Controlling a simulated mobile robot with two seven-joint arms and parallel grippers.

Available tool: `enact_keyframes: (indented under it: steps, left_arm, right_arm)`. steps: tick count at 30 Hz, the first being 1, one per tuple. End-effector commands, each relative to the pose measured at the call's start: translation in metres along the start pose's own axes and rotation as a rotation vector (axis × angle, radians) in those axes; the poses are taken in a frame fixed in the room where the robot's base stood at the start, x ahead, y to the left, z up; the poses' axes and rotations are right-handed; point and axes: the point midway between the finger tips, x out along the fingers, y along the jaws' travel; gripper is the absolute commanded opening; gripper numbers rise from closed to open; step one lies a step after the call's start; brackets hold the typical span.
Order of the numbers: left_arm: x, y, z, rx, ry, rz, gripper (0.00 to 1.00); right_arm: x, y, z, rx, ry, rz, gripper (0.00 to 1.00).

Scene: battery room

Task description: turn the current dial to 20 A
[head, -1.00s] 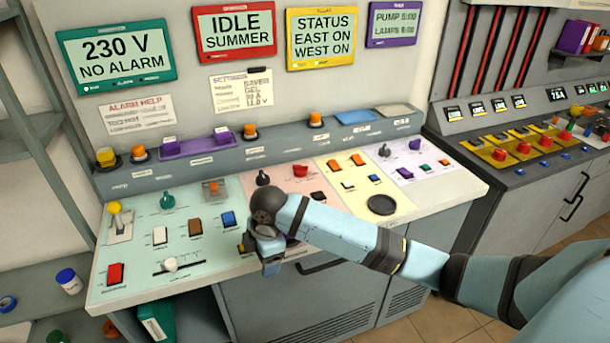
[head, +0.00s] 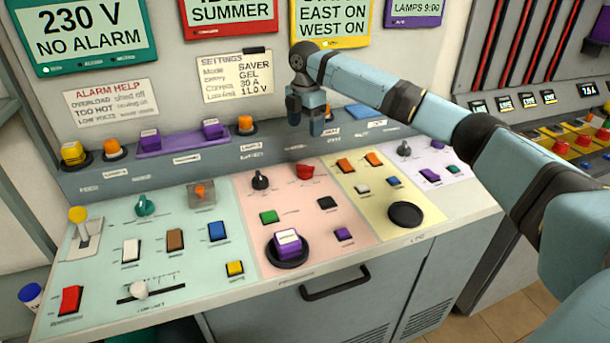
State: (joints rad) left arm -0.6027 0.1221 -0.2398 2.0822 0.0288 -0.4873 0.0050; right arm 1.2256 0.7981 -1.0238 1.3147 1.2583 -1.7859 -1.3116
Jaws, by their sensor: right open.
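Several rotary dials stand on the sloped desk: a teal knob (head: 145,205) on the green panel, a black knob (head: 260,180) on the pink panel and a dark grey knob (head: 403,148) on the purple panel. Their small labels are too blurred to tell which is the current dial. My right gripper (head: 306,120) points down, open and empty, in front of the back ledge. In the picture it is above and right of the black knob, apart from it. My left gripper is out of view.
A settings card (head: 233,77) on the wall reads current 30 A. Near the black knob are a red knob (head: 305,171), a green button (head: 269,217) and a purple-and-white block (head: 287,242) on a round dark base. Lamps and purple blocks line the ledge.

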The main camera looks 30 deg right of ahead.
Motion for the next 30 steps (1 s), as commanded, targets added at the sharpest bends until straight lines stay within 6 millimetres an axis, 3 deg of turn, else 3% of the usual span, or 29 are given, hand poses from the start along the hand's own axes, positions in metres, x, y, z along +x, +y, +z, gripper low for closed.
enact_keyframes:
  steps: [5,21,30]
  left_arm:
    - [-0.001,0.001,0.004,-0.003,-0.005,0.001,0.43]
    - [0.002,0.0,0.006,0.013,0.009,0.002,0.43]
    - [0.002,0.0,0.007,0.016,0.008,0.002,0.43]
  right_arm:
    - [0.016,-0.001,0.001,0.0,0.0,-0.003,0.75]
    - [0.121,-0.001,0.0,0.0,0.0,-0.002,0.75]
    - [0.138,0.0,0.0,0.0,0.0,0.0,0.75]
